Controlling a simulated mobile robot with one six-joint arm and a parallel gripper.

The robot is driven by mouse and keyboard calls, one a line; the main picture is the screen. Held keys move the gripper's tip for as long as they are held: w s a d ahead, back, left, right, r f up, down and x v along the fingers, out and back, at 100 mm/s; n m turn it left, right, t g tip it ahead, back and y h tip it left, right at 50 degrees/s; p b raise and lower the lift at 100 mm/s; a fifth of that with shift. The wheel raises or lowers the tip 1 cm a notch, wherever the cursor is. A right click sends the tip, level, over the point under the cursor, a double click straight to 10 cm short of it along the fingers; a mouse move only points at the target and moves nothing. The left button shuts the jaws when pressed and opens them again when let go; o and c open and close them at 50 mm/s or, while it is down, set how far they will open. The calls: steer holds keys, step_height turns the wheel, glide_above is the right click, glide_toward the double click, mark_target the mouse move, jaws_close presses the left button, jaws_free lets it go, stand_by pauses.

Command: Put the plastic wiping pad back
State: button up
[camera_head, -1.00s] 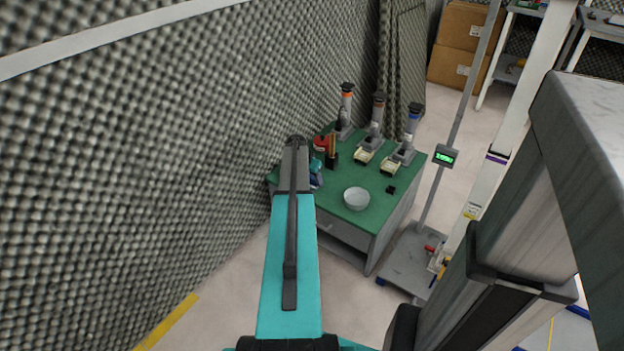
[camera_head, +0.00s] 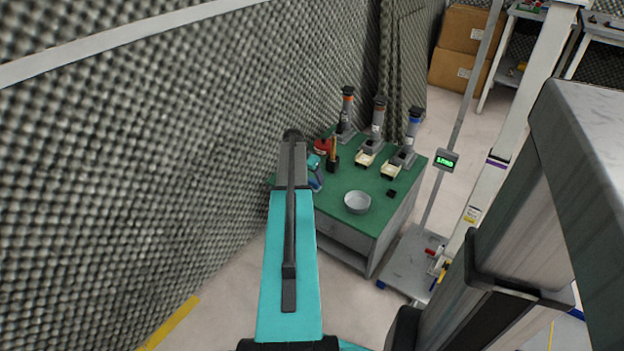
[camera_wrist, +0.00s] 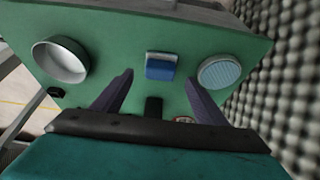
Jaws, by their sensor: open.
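In the wrist view my gripper (camera_wrist: 160,88) is open over the green bench top, its two dark fingers spread with nothing held. Just beyond the fingertips lies a small blue block with a paler face (camera_wrist: 160,66). Right of it is a round, light blue disc with a ribbed face and pale rim (camera_wrist: 219,72). I cannot tell for sure which of these is the plastic wiping pad. In the head view a blue thing (camera_head: 316,182) shows beside my arm, which hides part of the bench.
A pale bowl (camera_head: 357,202) and a small black block (camera_head: 391,193) stand on the green bench (camera_head: 345,235). Several microscope-like instruments (camera_head: 377,133) line its back. The foam wall (camera_head: 150,170) is close on the left. A scale with a lit display (camera_head: 446,160) stands right.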

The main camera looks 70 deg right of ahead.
steer(key=v, duration=0.6)
steer(key=shift+r+p, duration=0.3)
steer(key=shift+p, duration=0.15)
steer(key=shift+a, duration=0.2)
steer(key=w+a+f+n+y, duration=0.1)
steer(key=w+a+f+n, duration=0.2)
steer(key=w+a+f, duration=0.45)
steer(key=w+a+f+n+y, duration=0.15)
steer(key=w+a+f, duration=0.3)
steer(key=a, duration=0.65)
steer(key=w+a+f+n, duration=0.3)
steer(key=a+f, duration=0.1)
steer(key=a, duration=0.7)
steer(key=w+a+f+n, duration=0.2)
steer(key=a+f+n, duration=0.15)
steer(key=a, duration=0.75)
steer(key=s+a+f+n+g+y, duration=0.1)
steer(key=s+a+f+n, duration=0.15)
steer(key=a, duration=0.75)
steer(key=s+a+f+n+y, duration=0.15)
steer(key=a+f, duration=0.25)
steer(key=a, duration=0.5)
steer(key=s+a+f+n+g, duration=0.2)
steer(key=s+a+n, duration=0.4)
steer(key=s+a, duration=0.7)
steer(key=shift+s+a+f+g+h, duration=0.35)
steer(key=shift+a+f, duration=0.55)
steer(key=shift+a, duration=0.35)
